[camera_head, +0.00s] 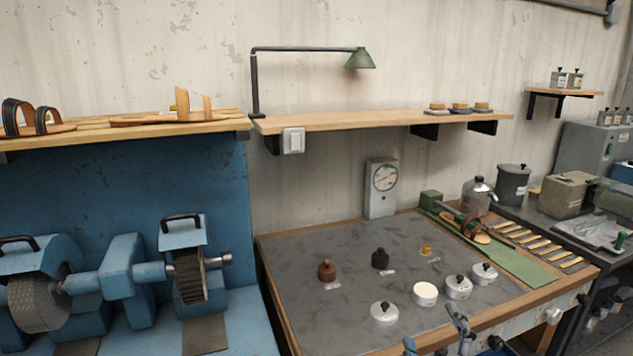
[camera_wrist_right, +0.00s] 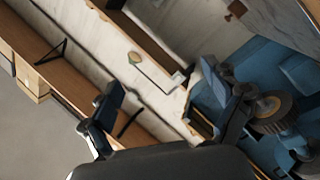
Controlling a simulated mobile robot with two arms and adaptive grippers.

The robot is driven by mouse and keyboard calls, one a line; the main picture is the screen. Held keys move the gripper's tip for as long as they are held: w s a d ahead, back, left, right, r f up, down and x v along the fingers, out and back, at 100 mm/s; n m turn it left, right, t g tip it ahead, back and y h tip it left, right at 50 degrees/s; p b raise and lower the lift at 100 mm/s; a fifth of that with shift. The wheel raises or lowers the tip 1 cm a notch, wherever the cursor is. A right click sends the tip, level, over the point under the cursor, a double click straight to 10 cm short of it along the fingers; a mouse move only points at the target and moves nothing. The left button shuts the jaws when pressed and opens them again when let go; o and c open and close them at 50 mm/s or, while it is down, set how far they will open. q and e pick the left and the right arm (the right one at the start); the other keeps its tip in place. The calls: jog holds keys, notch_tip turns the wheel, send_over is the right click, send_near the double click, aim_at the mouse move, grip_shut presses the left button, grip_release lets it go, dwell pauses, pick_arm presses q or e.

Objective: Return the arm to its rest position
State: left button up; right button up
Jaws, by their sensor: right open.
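My right gripper (camera_head: 434,332) shows at the bottom edge of the head view, in front of the workbench's near edge. In the right wrist view its two fingers (camera_wrist_right: 172,98) are spread wide, with nothing between them. The rest of my right arm is mostly cut off by the lower frame edge. My left gripper is not in the head view.
A blue grinding machine (camera_head: 122,270) stands left. A wooden shelf (camera_head: 375,121) with a lamp (camera_head: 359,59) hangs above.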

jog(key=s+d+f+m+g+h, duration=0.1)
jog(key=s+d+f+m+g, duration=0.15)
jog(key=s+f+g, duration=0.4)
jog(key=s+d+f+m+g+h, duration=0.15)
jog(key=s+f+m, duration=0.25)
jog(key=f, duration=0.5)
jog(key=s+a+f+m+g+y, duration=0.15)
jog(key=s+f+g, duration=0.25)
jog(key=s, duration=0.5)
jog(key=s+a+f+m+g+y, duration=0.1)
jog(key=s+a+f+g, duration=0.1)
jog(key=s+f+g, duration=0.45)
notch_tip(320, 180, down, 23)
jog(key=s+t, duration=0.1)
jog(key=s, duration=0.1)
jog(key=s+d+f, duration=0.3)
jog(key=s+f, duration=1.4)
jog(key=shift+s+g, duration=0.25)
jog(key=shift+g, duration=0.2)
